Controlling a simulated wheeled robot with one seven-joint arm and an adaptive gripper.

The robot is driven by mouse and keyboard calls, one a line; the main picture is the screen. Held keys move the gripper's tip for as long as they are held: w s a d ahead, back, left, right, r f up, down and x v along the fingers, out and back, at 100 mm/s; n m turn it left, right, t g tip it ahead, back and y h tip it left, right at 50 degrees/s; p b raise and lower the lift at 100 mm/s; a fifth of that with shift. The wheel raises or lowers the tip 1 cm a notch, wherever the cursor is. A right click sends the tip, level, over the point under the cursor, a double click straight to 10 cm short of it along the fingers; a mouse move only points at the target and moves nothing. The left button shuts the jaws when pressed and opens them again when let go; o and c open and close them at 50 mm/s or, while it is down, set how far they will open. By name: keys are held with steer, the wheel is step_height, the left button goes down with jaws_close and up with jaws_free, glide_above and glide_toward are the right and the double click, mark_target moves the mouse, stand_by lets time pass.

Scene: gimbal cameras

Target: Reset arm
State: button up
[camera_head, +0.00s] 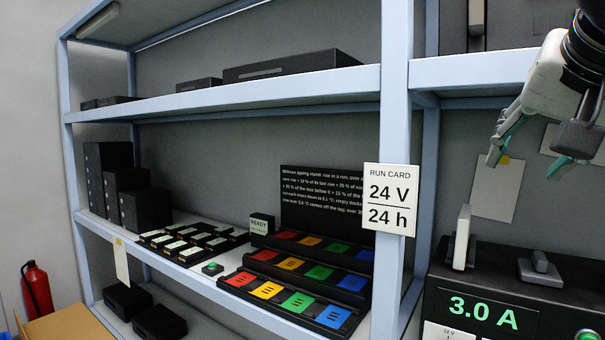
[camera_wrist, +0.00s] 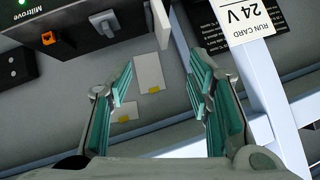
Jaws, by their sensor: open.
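My gripper (camera_head: 541,152) is at the upper right in the head view, in front of the right shelf bay and above the black power unit (camera_head: 500,318). Its teal-padded fingers are spread apart and hold nothing. In the wrist view, my gripper (camera_wrist: 165,108) also shows open, with a clear gap between its fingers. Blank papers with yellow tabs (camera_wrist: 149,73) hang on the back panel beyond the fingers. My arm reaches in from the right edge of the head view.
A light-blue shelf post (camera_head: 394,130) carries the run card (camera_head: 390,199) left of my gripper. Coloured tile trays (camera_head: 290,292) and black boxes (camera_head: 148,207) fill the middle shelf. A red extinguisher (camera_head: 37,290) stands far left. A cardboard box (camera_head: 65,326) is at lower left.

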steer(key=s+a+f+n+g+y, duration=0.1)
steer(key=s+f, duration=0.3)
steer(key=f, duration=0.4)
steer(key=s+a+f+n+g+y+p, duration=0.1)
steer(key=s+a+f+n+g, duration=0.2)
steer(key=f, duration=0.6)
steer(key=s+a+f+n+g+y+p, duration=0.1)
steer(key=s+a+f+n+g, duration=0.1)
steer(key=s+f, duration=0.5)
steer(key=shift+a+f+n+y, duration=0.3)
steer(key=shift+a+f+n, duration=0.45)
steer(key=shift+n, duration=0.45)
steer(key=shift+d, duration=0.15)
